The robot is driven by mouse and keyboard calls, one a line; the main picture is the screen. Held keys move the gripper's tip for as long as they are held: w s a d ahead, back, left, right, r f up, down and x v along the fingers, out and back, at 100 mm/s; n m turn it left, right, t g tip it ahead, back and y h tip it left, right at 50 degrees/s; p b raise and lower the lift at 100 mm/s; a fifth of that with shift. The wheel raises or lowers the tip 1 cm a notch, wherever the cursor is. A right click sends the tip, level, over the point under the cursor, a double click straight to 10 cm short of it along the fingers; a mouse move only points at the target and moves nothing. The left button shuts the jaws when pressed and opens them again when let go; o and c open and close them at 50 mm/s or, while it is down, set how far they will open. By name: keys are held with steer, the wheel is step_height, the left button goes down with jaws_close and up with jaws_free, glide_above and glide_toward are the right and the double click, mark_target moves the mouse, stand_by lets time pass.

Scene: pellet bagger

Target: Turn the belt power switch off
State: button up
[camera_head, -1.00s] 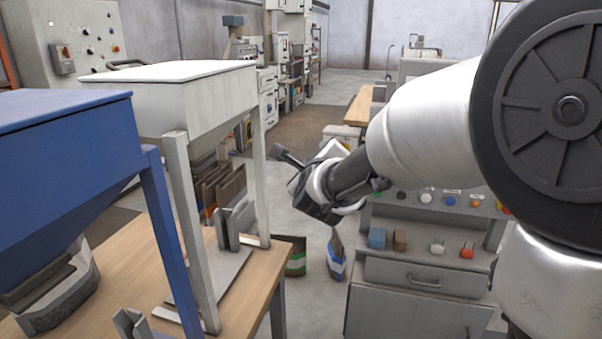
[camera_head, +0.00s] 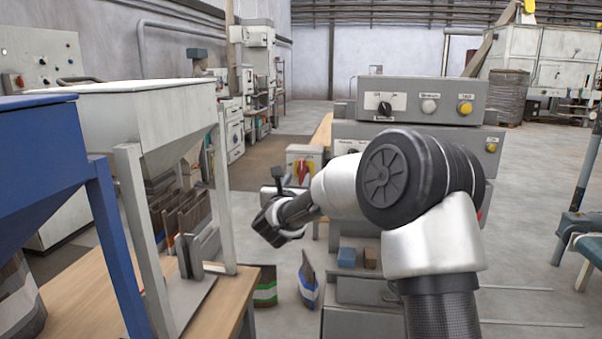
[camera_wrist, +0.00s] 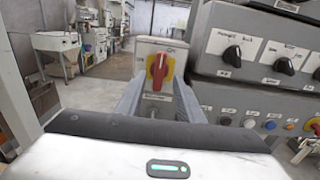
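A red rotary switch handle on a yellow plate (camera_wrist: 159,68) sits on the front of a small grey box (camera_wrist: 147,45) in the wrist view. The handle stands roughly upright; the small lettering around it is too blurred to read surely. The same switch (camera_head: 301,171) shows in the head view, just beyond my gripper (camera_head: 276,217). In the wrist view the two grey fingers of my gripper (camera_wrist: 158,98) are spread apart with nothing between them, framing the lower part of the switch box. The fingers look apart from the handle.
A grey console (camera_head: 421,100) with black knobs and coloured buttons stands right of the switch box. A blue block (camera_head: 346,257) and a brown block lie on its ledge. White and blue hoppers on a wooden table (camera_head: 222,300) stand left. Bags stand on the floor between.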

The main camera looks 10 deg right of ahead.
mark_target(302, 171)
steer(key=x, duration=0.6)
steer(key=shift+w, duration=0.2)
steer(key=shift+c, duration=0.2)
steer(key=c, duration=0.7)
